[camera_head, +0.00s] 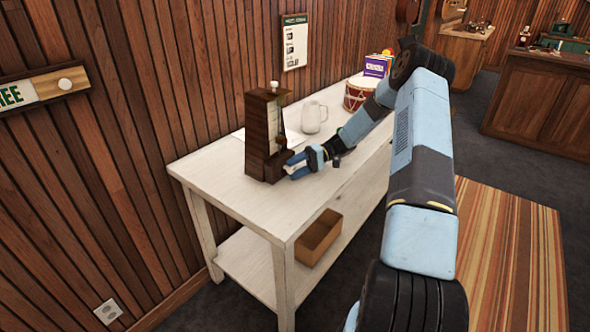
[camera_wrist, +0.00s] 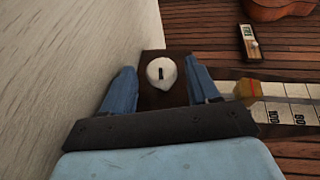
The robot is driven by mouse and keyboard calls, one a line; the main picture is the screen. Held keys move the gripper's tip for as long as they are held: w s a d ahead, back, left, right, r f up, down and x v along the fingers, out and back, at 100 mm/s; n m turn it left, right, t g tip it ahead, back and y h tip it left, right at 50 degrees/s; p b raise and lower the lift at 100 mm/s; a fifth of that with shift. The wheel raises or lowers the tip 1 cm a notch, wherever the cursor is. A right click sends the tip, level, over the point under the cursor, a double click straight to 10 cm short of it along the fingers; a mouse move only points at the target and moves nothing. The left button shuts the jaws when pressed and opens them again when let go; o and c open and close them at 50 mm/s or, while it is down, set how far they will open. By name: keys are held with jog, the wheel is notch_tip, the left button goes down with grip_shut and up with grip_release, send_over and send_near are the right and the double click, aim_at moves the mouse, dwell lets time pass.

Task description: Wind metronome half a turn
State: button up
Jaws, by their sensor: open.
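The metronome (camera_head: 258,140) is a dark wooden tapered case with a pale scale, upright near the front of the white table (camera_head: 225,180). My gripper (camera_head: 292,166) is at its lower right side, with the fingers pointing at the case. In the wrist view, a white winding knob (camera_wrist: 162,72) with a small dark slot sits on the metronome's side. My open gripper (camera_wrist: 161,68) has one blue finger on each side of the knob, with a visible gap on both sides. The numbered scale and its brass weight (camera_wrist: 247,90) show at the right of that view.
A clear mug (camera_head: 313,117) stands behind the metronome, beside a white sheet. A red drum (camera_head: 359,95) and a purple box (camera_head: 377,66) are farther back. A cardboard box (camera_head: 318,238) lies on the lower shelf. The tabletop's front edge is free.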

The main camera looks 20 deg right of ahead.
jog(key=v, duration=1.3)
jog(key=shift+w+d, duration=0.1)
jog(key=shift+d, duration=0.3)
